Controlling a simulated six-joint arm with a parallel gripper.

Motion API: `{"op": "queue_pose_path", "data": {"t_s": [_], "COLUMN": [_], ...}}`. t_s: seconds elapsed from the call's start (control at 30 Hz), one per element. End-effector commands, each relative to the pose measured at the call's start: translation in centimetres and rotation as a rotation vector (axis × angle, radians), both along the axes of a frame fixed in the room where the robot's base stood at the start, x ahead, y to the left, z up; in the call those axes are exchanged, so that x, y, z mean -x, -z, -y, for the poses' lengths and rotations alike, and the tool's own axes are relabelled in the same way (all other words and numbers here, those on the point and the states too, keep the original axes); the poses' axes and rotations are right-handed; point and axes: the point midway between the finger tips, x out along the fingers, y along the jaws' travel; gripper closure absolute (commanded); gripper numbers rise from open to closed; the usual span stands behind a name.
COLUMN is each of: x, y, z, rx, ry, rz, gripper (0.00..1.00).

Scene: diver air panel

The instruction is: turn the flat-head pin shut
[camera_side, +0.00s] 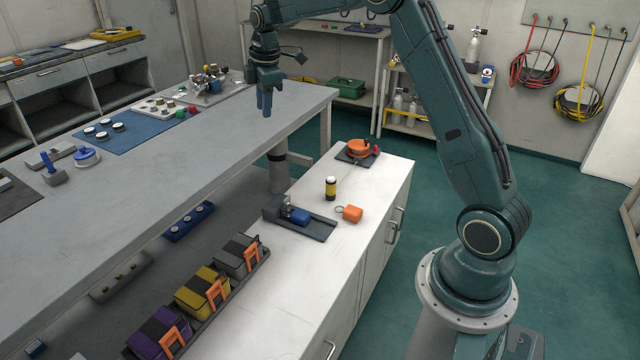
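My gripper (264,112) points straight down above the far right part of the grey workbench (235,135), with nothing visible at its fingertips. Its fingers look close together or overlap from this side, so I cannot tell whether it is open or shut. To its left on the bench is a grey panel (232,91) crowded with small metal and coloured fittings (208,78). My gripper is apart from these fittings. I cannot pick out the flat-head pin; at this distance the small parts are too small to tell apart.
A blue mat (135,132) with round gauges lies left of the panel. A red knob (193,109) is near its right edge. The white cabinet (375,190) holds an orange reel (358,147), a yellow-black canister (331,187) and a grey fixture (300,217). The bench's front middle is clear.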

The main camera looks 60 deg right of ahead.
Motion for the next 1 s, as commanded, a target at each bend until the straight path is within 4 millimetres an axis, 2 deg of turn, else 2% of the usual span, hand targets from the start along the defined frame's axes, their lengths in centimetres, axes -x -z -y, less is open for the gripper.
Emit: {"op": "queue_pose_path", "data": {"t_s": [0.03, 0.2, 0.5, 0.8, 1.0], "x": [-0.8, -2.8, -4.9, -5.2, -4.9], "y": [1.4, 5.3, 13.1, 21.4, 24.8], "z": [0.9, 3.4, 7.7, 11.5, 12.8], "rx": [0.002, 0.009, 0.012, 0.003, -0.004], "ry": [-0.023, -0.119, -0.288, -0.453, -0.525], "rz": [-0.014, -0.05, -0.108, -0.156, -0.174], "gripper": [0.73, 0.73, 0.73, 0.73, 0.73]}}
